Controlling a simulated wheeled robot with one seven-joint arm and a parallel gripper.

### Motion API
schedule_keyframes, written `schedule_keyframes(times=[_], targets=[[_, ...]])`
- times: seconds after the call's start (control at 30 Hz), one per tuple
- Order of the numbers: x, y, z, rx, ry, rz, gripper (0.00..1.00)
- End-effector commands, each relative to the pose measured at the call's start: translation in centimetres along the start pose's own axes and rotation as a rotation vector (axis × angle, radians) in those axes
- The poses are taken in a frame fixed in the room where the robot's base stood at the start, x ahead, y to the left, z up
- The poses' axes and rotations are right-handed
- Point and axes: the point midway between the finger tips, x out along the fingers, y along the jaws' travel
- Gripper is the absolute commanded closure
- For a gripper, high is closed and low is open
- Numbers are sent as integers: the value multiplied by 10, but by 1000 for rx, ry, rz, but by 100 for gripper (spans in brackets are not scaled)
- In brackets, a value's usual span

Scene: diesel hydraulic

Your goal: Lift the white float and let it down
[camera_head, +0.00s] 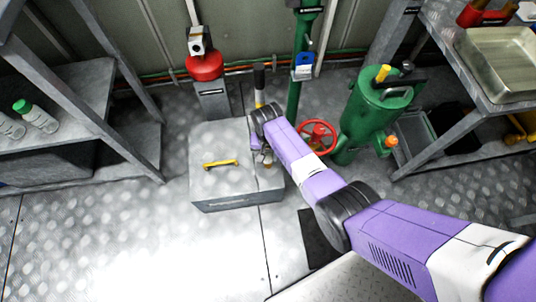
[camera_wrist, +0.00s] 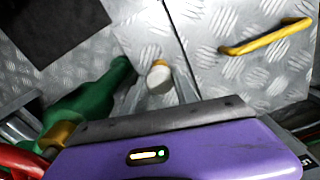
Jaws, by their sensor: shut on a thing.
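The white float (camera_wrist: 159,78) shows in the wrist view as a small pale, round-topped piece with a yellow-orange part beside it. My gripper (camera_wrist: 158,90) is shut on it, with one grey finger on each side. In the head view my gripper (camera_head: 262,157) is low over the right side of a grey metal box, and the float is too small and covered to make out there. I cannot tell whether the float is raised or seated.
The grey box (camera_head: 235,190) has a yellow handle (camera_head: 220,163). A green tank (camera_head: 366,112) and a red handwheel (camera_head: 319,136) stand close on the right. A red-topped grey post (camera_head: 205,68) is behind. Shelves flank both sides. The front left floor is clear.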

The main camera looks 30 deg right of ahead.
Motion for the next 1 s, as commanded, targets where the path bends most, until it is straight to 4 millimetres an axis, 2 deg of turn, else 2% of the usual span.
schedule_keyframes(times=[0.27,0.8,1.0], targets=[[-8,0,1,-1,-1,0,100],[-76,0,1,0,-2,0,100],[-78,0,1,0,-2,0,100]])
